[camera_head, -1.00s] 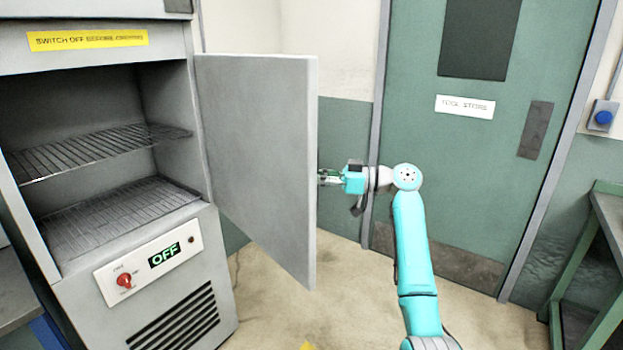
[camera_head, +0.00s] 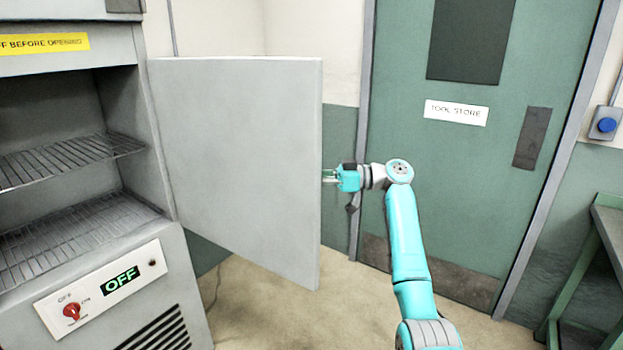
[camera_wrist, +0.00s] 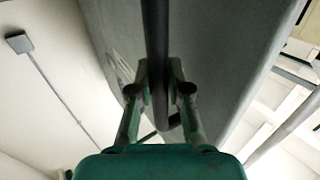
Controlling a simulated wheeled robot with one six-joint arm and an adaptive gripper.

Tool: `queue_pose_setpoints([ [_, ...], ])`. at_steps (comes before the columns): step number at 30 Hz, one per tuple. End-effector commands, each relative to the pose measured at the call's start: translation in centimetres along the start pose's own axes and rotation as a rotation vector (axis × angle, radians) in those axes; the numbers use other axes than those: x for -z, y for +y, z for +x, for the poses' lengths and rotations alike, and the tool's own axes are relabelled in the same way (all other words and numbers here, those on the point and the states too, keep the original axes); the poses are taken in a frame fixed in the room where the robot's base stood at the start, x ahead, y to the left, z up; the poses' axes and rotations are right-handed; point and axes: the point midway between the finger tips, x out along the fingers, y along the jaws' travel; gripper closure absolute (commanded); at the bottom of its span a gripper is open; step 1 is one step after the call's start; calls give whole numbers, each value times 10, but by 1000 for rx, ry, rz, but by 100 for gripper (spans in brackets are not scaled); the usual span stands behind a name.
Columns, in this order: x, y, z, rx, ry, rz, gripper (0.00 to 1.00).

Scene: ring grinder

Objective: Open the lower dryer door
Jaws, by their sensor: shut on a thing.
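The lower dryer door (camera_head: 235,150) is a grey panel hinged at its left edge. It stands swung wide out from the dryer (camera_head: 85,215). In the wrist view its outer face (camera_wrist: 225,60) fills the middle, with a dark bar handle (camera_wrist: 156,60) running down it. My gripper (camera_head: 330,176) is at the door's free right edge, its fingertips partly hidden behind that edge. In the wrist view my gripper's two fingers (camera_wrist: 160,95) sit on both sides of the handle, shut on it. The handle is hidden in the head view.
Wire shelves (camera_head: 75,155) show inside the open dryer. Its panel (camera_head: 100,290) has a red knob and an "OFF" display. A green tool store door (camera_head: 465,170) stands behind my arm. A green bench (camera_head: 590,260) is at the right. Floor is clear below the dryer door.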

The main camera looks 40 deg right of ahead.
Motion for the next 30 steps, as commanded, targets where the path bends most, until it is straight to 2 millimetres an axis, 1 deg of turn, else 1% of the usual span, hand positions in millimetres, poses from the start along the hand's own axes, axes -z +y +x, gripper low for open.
queue_pose_setpoints([
  [6,-1,0,0,-1,-2,2,100],
  [7,-1,0,0,-1,-2,2,78],
  [8,-1,0,0,-1,-2,2,70],
  [9,-1,0,0,-1,-2,2,60],
  [10,-1,0,0,-1,-2,1,57],
  [18,0,0,-1,-1,-1,0,57],
  [22,0,0,-7,-1,-1,0,57],
  [26,0,1,-25,-4,-1,0,57],
  [30,0,1,-53,-4,-1,0,57],
])
